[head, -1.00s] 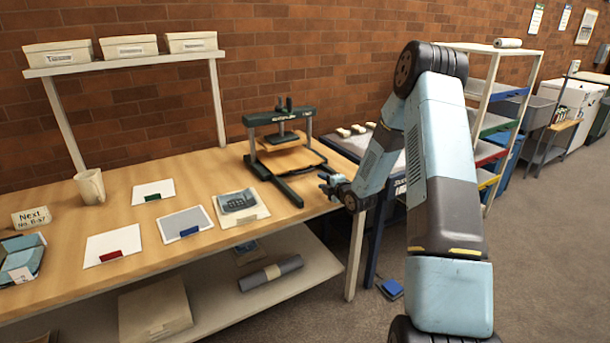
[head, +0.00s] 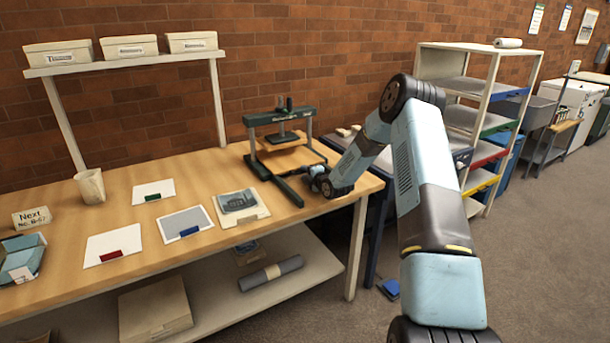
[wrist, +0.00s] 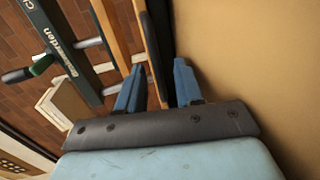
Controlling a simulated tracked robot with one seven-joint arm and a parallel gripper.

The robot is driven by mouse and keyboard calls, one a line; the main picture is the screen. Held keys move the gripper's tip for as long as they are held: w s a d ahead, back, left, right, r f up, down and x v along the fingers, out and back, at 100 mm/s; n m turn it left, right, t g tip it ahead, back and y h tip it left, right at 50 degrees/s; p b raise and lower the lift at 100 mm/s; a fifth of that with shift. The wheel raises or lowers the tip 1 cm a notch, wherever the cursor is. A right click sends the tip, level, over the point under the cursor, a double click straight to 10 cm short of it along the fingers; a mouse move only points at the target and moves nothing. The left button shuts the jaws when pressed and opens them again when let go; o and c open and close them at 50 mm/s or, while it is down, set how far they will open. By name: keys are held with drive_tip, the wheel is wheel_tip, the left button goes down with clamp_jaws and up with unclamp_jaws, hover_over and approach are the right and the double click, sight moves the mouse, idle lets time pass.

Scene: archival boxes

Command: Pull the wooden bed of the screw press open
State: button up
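The screw press (head: 280,117), with a dark green crossbeam, stands at the back right of the wooden table. Its wooden bed (head: 287,157) lies low between the uprights under the pressing plate. Two dark rails run forward from the press. My gripper (head: 309,174) is low beside the right front of the press, and its fingertips are small in the head view. In the wrist view my gripper (wrist: 158,80) has its two blue fingers apart. A dark bar and a wooden edge (wrist: 140,35) run towards the gap between them. I cannot tell whether either finger touches.
Cards with coloured tabs (head: 183,223) and a mug (head: 90,186) lie and stand left of the press. A shelf with boxes (head: 130,46) is behind them. A darker side table (head: 374,220) and a rack with coloured shelves (head: 482,180) are to the right.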

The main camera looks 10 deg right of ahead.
drive_tip(key=shift+w, duration=0.1)
drive_tip(key=shift+c, duration=0.3)
clamp_jaws()
drive_tip(key=shift+f, duration=0.15)
idle(0.9)
